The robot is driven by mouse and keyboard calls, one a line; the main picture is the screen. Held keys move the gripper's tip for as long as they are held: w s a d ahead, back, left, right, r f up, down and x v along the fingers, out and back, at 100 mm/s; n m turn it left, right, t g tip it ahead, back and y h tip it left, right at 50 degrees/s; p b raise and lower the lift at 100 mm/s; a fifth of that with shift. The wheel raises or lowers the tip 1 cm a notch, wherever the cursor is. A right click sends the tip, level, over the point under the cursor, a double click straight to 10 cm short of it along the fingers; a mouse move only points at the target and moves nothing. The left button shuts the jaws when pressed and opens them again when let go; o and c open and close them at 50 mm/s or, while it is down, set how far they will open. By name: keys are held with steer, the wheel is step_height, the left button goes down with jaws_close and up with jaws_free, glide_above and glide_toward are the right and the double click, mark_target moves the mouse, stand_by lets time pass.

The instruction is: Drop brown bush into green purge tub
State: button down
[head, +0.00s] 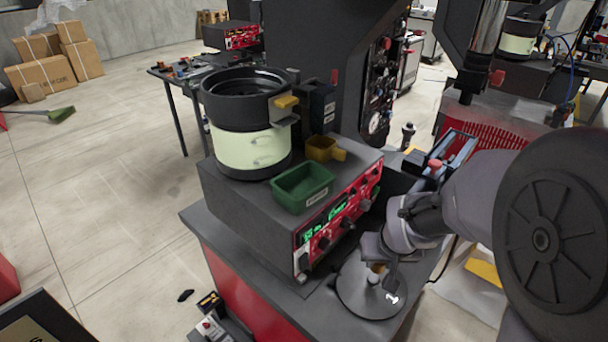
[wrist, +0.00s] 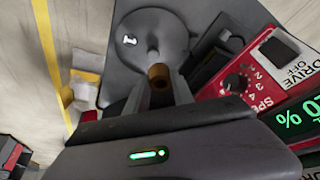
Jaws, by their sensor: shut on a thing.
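The brown bush (wrist: 159,77) sits between the two fingers of my gripper (wrist: 160,88) in the wrist view, and the gripper is shut on it. In the head view my gripper (head: 379,268) is low at the front right, over a round grey plate (head: 358,304) marked 1. A short pale post (wrist: 152,56) shows beside the bush in the wrist view; I cannot tell whether the bush touches it. The green purge tub (head: 307,203) stands open on the feeder's control box, up and left of my gripper. It looks empty.
The bowl feeder (head: 248,120) stands behind the tub, with a small yellow-brown bin (head: 320,149) to the tub's right. The red control panel (head: 340,215) rises between my gripper and the tub. A dark machine column stands behind.

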steer(key=w+a+r+p, duration=0.3)
steer(key=a+r+p, duration=0.2)
steer(key=r+p, duration=0.55)
steer(key=w+a+r+p, duration=0.3)
steer(key=a+r+p, duration=0.2)
steer(key=r+p, duration=0.5)
steer(key=w+a+r+p, duration=0.3)
steer(key=a+r+p, duration=0.3)
steer(key=r+p, duration=0.45)
step_height(320, 180, down, 8)
steer(key=b, duration=0.2)
steer(key=shift+r, duration=0.1)
steer(key=c, duration=1)
jaws_free()
steer(key=shift+r, duration=0.1)
steer(key=v, duration=1.7)
steer(key=shift+s+r, duration=0.1)
steer(key=shift+s, duration=0.05)
